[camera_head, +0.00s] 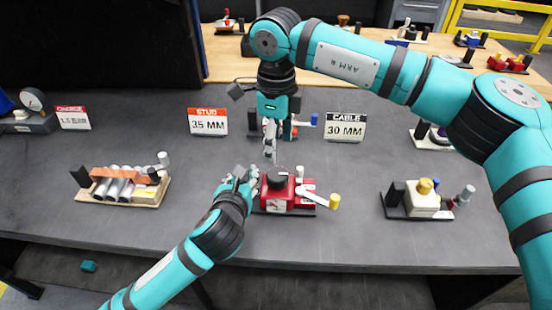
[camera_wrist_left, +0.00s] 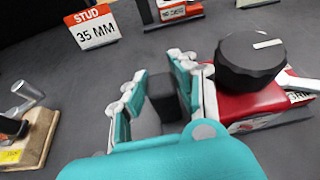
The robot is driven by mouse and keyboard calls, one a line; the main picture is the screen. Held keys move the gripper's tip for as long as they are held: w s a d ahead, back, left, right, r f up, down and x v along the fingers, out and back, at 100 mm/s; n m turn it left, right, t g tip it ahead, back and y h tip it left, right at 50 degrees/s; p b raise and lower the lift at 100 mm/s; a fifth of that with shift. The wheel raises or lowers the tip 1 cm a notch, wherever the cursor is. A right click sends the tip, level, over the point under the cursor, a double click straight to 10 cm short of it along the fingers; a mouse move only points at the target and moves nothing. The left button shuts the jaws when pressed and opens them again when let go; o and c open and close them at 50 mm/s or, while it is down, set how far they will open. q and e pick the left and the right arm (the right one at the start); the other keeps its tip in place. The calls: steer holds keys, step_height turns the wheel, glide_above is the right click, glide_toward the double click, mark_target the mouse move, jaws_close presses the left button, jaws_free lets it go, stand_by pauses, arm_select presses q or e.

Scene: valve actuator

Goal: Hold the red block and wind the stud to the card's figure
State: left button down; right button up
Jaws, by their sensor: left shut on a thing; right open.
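The red block (camera_head: 283,196) sits on a dark base near the table's front edge, with a black knob (camera_head: 277,179) on top, a white arm with a yellow end at its right and a small pale post behind. The knob, with a white line, also shows in the left wrist view (camera_wrist_left: 250,62). My left gripper (camera_wrist_left: 160,92) is shut on a black upright post (camera_wrist_left: 163,98) beside the red block's left side. My right gripper (camera_head: 270,153) is open, pointing down just behind and above the knob. The card (camera_head: 208,121) reads STUD 35 MM. Which part is the stud is unclear.
Another card (camera_head: 345,127) reads CABLE 30 MM. A wooden-based unit with silver cylinders (camera_head: 122,186) stands left and a cream block unit (camera_head: 422,198) right. Another unit stands behind my right gripper, partly hidden. Bare table lies between them.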

arm_select(q)
steer(key=shift+f, duration=0.15)
arm_select(e)
step_height(320, 180, up, 4)
steer(key=shift+f, duration=0.25)
arm_select(q)
steer(key=c, duration=1)
jaws_free()
